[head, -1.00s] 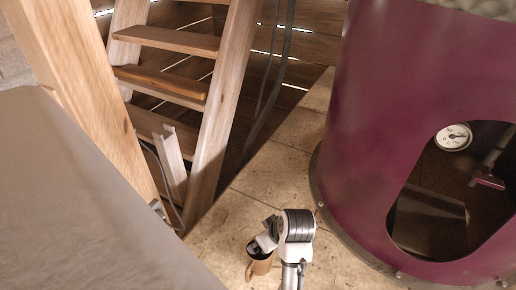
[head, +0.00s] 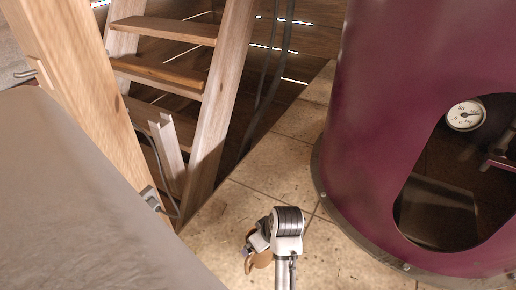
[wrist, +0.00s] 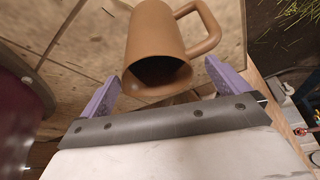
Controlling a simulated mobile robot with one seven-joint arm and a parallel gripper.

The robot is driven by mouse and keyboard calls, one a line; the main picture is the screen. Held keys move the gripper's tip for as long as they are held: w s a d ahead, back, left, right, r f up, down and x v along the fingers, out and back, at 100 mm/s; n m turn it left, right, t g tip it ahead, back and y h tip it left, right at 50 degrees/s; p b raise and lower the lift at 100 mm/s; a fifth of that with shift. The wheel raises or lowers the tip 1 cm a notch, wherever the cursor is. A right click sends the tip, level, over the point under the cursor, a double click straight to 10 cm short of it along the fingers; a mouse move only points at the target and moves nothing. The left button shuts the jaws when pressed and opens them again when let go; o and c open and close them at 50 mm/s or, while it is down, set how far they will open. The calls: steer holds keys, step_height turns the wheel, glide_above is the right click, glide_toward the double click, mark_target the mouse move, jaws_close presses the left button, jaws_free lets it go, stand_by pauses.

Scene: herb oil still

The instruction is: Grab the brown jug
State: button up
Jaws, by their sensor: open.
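The brown jug (wrist: 154,35) lies in the upper middle of the wrist view, with its dark mouth facing my gripper and its looped handle on the right. My gripper (wrist: 160,76) is open, with one purple finger on each side of the jug's mouth. I cannot tell whether either finger touches it. In the head view the jug (head: 262,260) shows low in the middle above the tiled floor, partly hidden by my wrist and gripper (head: 256,247).
A large maroon still (head: 375,120) with a round gauge (head: 465,115) and a dark opening stands at right. A wooden ladder (head: 215,100) and a post (head: 85,80) stand at left. A grey surface (head: 80,200) fills the lower left. Tiled floor (head: 285,165) lies between.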

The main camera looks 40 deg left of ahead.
steer(key=shift+w+p+x, duration=0.1)
steer(key=shift+p+x, duration=0.1)
steer(key=shift+x, duration=0.95)
steer(key=shift+w+p+x, duration=0.15)
steer(key=shift+x, duration=1.05)
steer(key=c, duration=1)
